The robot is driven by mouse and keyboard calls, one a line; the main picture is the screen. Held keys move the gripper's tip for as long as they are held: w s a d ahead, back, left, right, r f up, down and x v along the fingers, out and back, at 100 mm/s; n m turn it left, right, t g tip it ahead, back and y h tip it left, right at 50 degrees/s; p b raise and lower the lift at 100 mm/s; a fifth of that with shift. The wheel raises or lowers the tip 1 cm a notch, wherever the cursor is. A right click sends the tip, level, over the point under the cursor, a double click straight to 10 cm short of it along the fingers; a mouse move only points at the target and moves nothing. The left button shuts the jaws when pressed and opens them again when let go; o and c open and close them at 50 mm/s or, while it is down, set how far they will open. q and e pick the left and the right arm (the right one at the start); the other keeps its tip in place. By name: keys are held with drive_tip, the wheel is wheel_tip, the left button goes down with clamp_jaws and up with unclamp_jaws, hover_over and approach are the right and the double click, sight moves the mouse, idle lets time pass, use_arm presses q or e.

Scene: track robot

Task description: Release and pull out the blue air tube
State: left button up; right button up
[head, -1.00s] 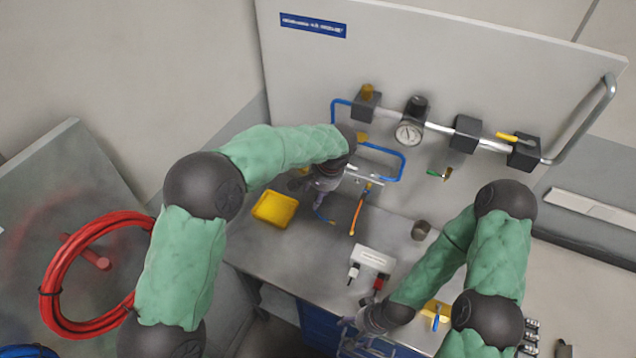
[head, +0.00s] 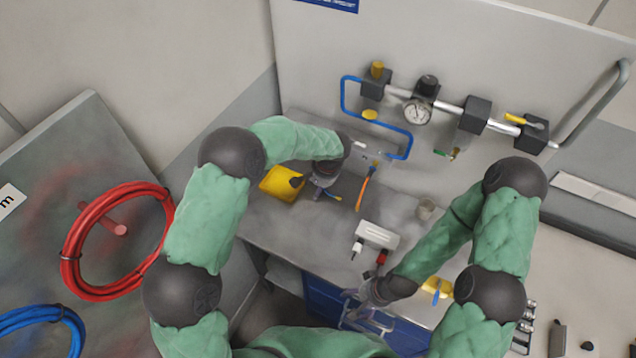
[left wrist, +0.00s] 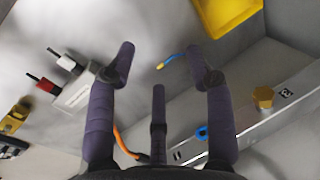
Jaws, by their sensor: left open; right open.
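A longer blue tube (head: 388,125) loops along the panel to the manifold area. My right gripper (head: 362,315) is open at the bench's front edge, apart from the tubes.
A yellow bin (head: 281,184) sits left of my left gripper. A gauge (head: 417,113) is on the panel. A red hose coil (head: 72,250) hangs at left.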

use_arm(q)
clamp_jaws()
unclamp_jaws()
drive_tip(key=b+v, duration=0.1)
drive_tip(key=v, duration=1)
drive_tip(key=shift+b, duration=0.35)
